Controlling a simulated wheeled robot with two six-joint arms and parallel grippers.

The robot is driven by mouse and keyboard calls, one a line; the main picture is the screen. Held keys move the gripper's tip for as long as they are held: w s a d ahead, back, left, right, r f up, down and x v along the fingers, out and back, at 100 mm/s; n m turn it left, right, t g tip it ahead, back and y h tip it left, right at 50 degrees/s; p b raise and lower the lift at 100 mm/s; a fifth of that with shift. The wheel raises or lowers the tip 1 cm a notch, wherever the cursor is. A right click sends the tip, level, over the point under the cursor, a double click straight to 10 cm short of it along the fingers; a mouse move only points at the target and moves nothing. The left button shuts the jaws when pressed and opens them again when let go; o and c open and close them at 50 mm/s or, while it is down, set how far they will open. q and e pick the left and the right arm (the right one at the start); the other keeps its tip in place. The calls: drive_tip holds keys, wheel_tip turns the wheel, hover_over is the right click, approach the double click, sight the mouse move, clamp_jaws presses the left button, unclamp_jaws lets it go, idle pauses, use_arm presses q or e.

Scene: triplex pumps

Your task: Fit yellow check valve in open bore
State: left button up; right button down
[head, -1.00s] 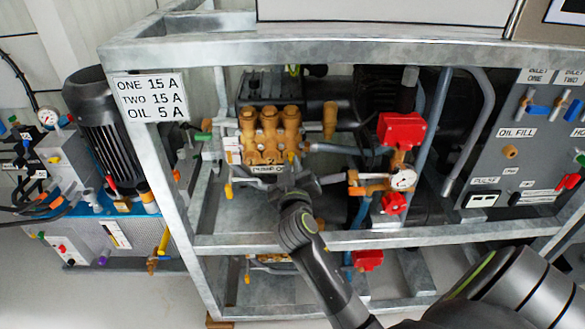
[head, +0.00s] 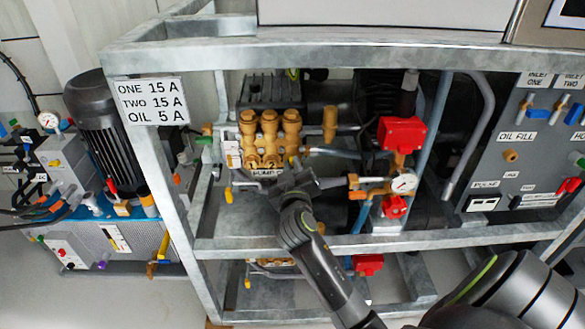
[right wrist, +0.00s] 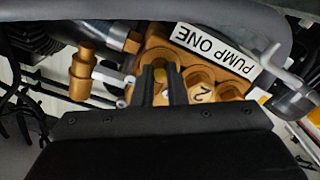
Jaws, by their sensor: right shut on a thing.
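My right gripper (right wrist: 161,82) is shut on the yellow check valve (right wrist: 160,74), of which only a small yellow part shows between the two dark fingers in the right wrist view. The fingers reach to the face of the brass pump block (right wrist: 200,73), over one of its round openings. I cannot tell whether the valve is inside the bore or just in front of it. In the head view my right gripper (head: 290,178) is at the lower front of the brass pump head (head: 268,135) and hides part of it. My left gripper is not in view.
A white PUMP ONE label (right wrist: 215,50) is on the block. A grey hose (right wrist: 130,20) crosses close above in the right wrist view. A pressure gauge (head: 403,183) and red valve parts (head: 402,132) sit to the right. The galvanized frame bar (head: 370,240) runs below.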

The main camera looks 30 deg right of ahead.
idle(0.3)
drive_tip(key=c, duration=1.4)
unclamp_jaws()
